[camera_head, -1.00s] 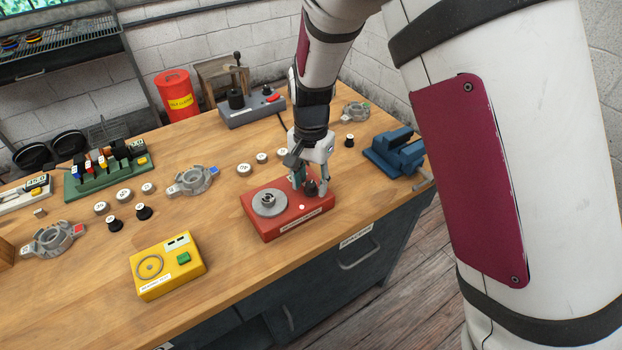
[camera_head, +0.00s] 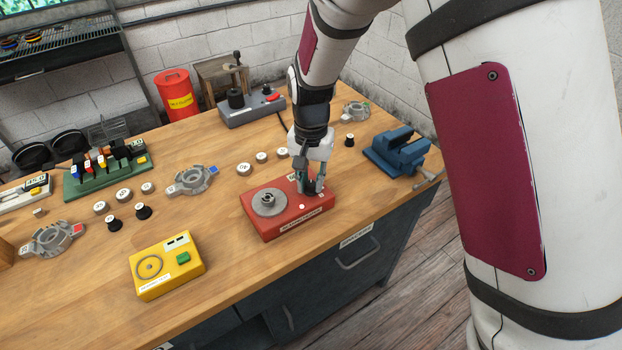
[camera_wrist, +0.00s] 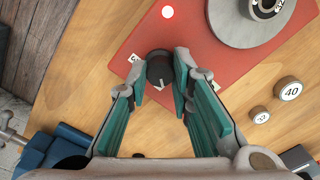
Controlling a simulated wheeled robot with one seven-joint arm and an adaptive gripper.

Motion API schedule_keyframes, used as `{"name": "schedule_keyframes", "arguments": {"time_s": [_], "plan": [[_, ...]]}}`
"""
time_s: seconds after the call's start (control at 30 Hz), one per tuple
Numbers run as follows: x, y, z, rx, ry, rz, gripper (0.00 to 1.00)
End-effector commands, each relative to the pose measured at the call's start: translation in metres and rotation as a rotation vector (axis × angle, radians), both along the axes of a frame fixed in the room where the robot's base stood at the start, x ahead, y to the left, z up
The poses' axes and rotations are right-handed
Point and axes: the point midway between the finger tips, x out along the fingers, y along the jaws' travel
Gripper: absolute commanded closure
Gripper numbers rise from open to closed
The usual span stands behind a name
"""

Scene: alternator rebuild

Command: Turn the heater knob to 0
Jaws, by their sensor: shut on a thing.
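The heater is a red box (camera_head: 290,222) near the front edge of the workbench, with a round grey plate on its left part. It also shows in the wrist view (camera_wrist: 190,38). Its dark knob (camera_wrist: 158,70) has a pale pointer line, and small white labels beside it are too small or hidden to read. My gripper (camera_head: 312,188) points down over the right part of the heater. In the wrist view, its green-padded fingers (camera_wrist: 160,68) are closed around the knob. The fingers hide most of the knob in the head view. A small light (camera_wrist: 167,12) glows on the heater.
A blue vise (camera_head: 397,152) stands to the right and a yellow tester box (camera_head: 167,265) to the left. Round weights or bearings (camera_head: 261,157) lie behind the heater. Bare bench lies between the heater and yellow box.

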Motion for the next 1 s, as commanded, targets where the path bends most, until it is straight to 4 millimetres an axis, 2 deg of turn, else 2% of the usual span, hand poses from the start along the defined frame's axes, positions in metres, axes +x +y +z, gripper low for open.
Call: {"name": "schedule_keyframes", "arguments": {"time_s": [0.53,1.0], "plan": [[0.0016,0.0007,0.0004,0.001,-0.004,0.464,1.0],[0.0011,0.0013,0.0005,0.001,-0.004,0.639,1.0]]}}
